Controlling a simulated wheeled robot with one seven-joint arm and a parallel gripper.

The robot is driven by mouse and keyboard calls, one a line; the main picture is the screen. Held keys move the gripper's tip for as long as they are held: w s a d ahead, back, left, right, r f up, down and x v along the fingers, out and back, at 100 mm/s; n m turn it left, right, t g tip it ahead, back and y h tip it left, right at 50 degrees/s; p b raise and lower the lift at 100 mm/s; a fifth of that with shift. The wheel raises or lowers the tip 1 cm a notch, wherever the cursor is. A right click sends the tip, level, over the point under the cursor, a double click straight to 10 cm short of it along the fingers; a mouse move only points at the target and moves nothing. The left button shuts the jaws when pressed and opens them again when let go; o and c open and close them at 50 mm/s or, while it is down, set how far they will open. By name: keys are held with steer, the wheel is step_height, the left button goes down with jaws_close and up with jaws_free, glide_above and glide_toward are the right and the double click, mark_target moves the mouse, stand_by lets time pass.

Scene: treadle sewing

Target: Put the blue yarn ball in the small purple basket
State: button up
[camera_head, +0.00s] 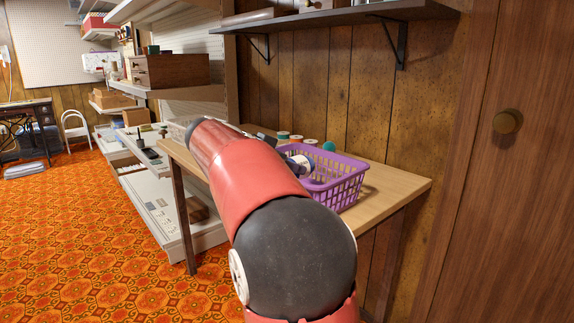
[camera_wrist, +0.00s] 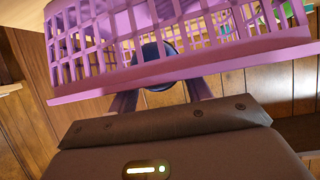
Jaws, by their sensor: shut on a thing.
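The small purple basket (camera_head: 345,190) stands upright on the wooden table near its right end. It also fills the top of the wrist view (camera_wrist: 95,60). My gripper (camera_wrist: 162,84) is shut on a dark blue round thing (camera_wrist: 155,52), which looks like the blue yarn ball. The basket's rim crosses in front of the fingers in the wrist view and hides part of them and of the ball. I cannot tell whether the ball touches the basket. In the head view my red arm hides much of the table, and the ball does not show clearly.
Several spools (camera_head: 297,139) and a teal round thing (camera_head: 328,146) are at the table's back, behind the basket. A dark shelf (camera_head: 340,17) hangs above the table (camera_head: 405,187). Wooden panelling is close behind, and a door with a knob (camera_head: 507,121) is at right.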

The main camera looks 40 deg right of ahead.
steer(key=shift+f+b, duration=0.35)
steer(key=shift+b, duration=0.15)
steer(key=shift+f+b, duration=0.3)
steer(key=shift+b, duration=0.1)
steer(key=o, duration=1)
steer(key=shift+o, duration=0.2)
steer(key=shift+r+p, duration=0.4)
steer(key=shift+p, duration=0.1)
steer(key=v, duration=1.2)
steer(key=shift+r+p, duration=0.3)
steer(key=shift+p, duration=0.1)
